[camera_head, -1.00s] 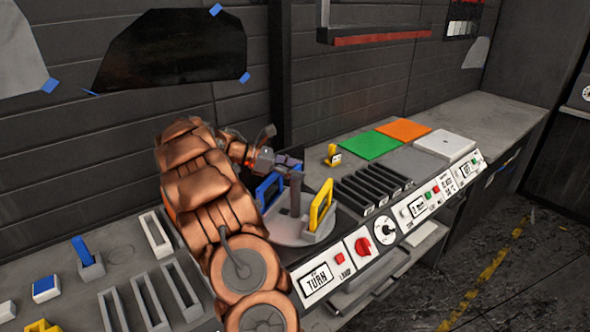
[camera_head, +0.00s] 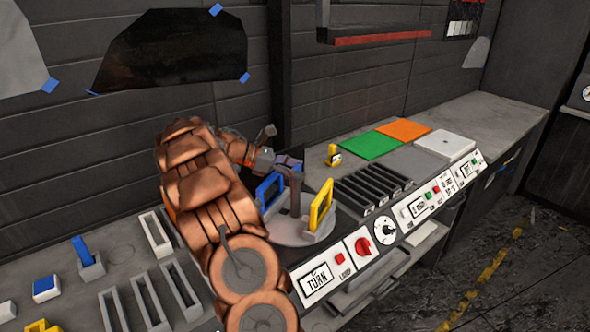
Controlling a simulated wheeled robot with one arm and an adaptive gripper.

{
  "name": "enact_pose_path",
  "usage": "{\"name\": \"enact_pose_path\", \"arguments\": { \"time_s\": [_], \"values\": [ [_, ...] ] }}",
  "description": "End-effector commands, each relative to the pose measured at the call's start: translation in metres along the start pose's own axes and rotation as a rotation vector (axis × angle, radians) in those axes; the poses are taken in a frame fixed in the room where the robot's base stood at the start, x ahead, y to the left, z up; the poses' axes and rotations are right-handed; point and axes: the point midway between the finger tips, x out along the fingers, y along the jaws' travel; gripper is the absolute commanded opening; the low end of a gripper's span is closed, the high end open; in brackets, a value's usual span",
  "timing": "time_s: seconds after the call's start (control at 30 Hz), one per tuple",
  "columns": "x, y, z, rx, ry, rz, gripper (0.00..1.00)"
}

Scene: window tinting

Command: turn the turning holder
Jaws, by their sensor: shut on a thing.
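The turning holder (camera_head: 290,236) is a round grey plate set in the bench, with a grey upright post (camera_head: 295,197) at its middle. A blue frame (camera_head: 270,191) stands on its left side and a yellow frame (camera_head: 321,206) on its right. My gripper (camera_head: 290,165) is at the top of the post, between the two frames, and is shut on the post. The fingers are small and partly blurred here. My copper-coloured arm hides the left part of the plate.
A black slotted rack (camera_head: 371,185) is to the right. Green (camera_head: 369,145) and orange (camera_head: 404,131) sheets lie behind it. Empty grey slots (camera_head: 157,235) are at the left.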

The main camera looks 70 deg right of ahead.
Motion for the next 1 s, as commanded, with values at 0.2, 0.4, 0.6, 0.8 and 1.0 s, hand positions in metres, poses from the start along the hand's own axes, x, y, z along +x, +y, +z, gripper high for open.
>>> {"name": "enact_pose_path", "arguments": {
  "time_s": [0.2,0.4,0.6,0.8,1.0],
  "values": [
    [0.0001,-0.0001,0.0,-0.001,0.0,0.0,0.0],
    [0.0001,-0.0001,0.0,-0.001,0.0,0.0,0.0],
    [0.0001,-0.0001,0.0,0.0,0.0,0.0,0.0],
    [0.0001,-0.0001,0.0,0.0,0.0,0.0,0.65],
    [0.0,0.0,0.0,0.0,0.0,0.0,0.83]
  ]
}}
